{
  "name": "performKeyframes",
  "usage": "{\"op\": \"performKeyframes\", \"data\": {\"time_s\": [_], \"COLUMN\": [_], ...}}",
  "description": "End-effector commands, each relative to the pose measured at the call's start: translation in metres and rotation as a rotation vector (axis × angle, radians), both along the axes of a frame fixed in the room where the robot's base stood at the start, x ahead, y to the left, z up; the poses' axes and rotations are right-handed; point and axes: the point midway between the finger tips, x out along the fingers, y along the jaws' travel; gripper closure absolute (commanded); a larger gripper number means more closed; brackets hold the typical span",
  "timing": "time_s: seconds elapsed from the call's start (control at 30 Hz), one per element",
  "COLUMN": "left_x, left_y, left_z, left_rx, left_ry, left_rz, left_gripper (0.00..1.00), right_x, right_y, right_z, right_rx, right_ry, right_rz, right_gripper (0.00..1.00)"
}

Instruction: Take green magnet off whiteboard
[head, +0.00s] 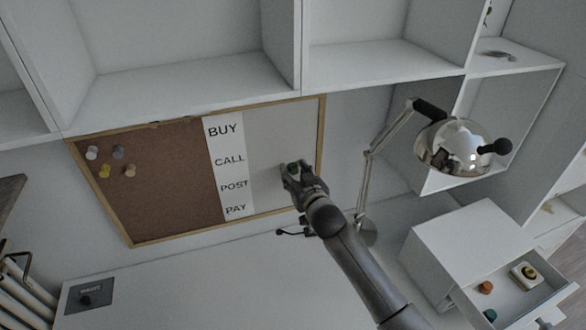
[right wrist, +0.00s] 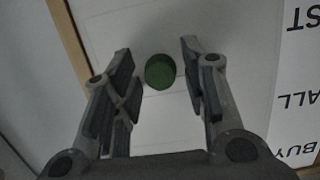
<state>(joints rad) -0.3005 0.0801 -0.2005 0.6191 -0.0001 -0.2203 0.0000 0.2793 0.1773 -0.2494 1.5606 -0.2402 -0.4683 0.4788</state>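The green magnet (right wrist: 160,71) is a dark green disc on the whiteboard (right wrist: 150,25), seen in the right wrist view. My right gripper (right wrist: 162,75) is open, with one finger on each side of the magnet and a gap at both sides. In the head view the right gripper (head: 293,168) is at the whiteboard half (head: 272,130) of the framed board, and a bit of the green magnet (head: 293,165) shows between its fingers. My left gripper does not show clearly in either view.
A list strip (head: 231,170) and a corkboard (head: 165,185) with several pins lie left of the right gripper. A chrome lamp (head: 450,147) stands to the right of my arm. An open drawer (head: 520,295) holds small coloured items. Shelves (head: 200,85) overhang the board.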

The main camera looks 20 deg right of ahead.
Motion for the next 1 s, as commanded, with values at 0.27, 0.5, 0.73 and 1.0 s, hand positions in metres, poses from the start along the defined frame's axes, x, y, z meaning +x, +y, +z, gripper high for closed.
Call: {"op": "performKeyframes", "data": {"time_s": [0.27,0.5,0.73,1.0], "left_x": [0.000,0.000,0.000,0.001], "left_y": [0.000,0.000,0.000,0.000], "left_z": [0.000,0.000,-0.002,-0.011], "left_rx": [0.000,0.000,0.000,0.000], "left_ry": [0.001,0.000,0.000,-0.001], "left_rz": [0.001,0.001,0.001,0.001], "left_gripper": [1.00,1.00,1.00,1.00], "right_x": [0.000,0.000,-0.001,-0.004], "right_y": [0.000,0.000,0.000,-0.001], "right_z": [0.000,0.000,0.001,0.027], "right_rx": [0.000,0.000,0.000,-0.001], "right_ry": [0.000,0.000,0.000,-0.006], "right_rz": [0.000,0.000,-0.001,-0.001], "right_gripper": [0.92,0.92,0.92,0.92]}}
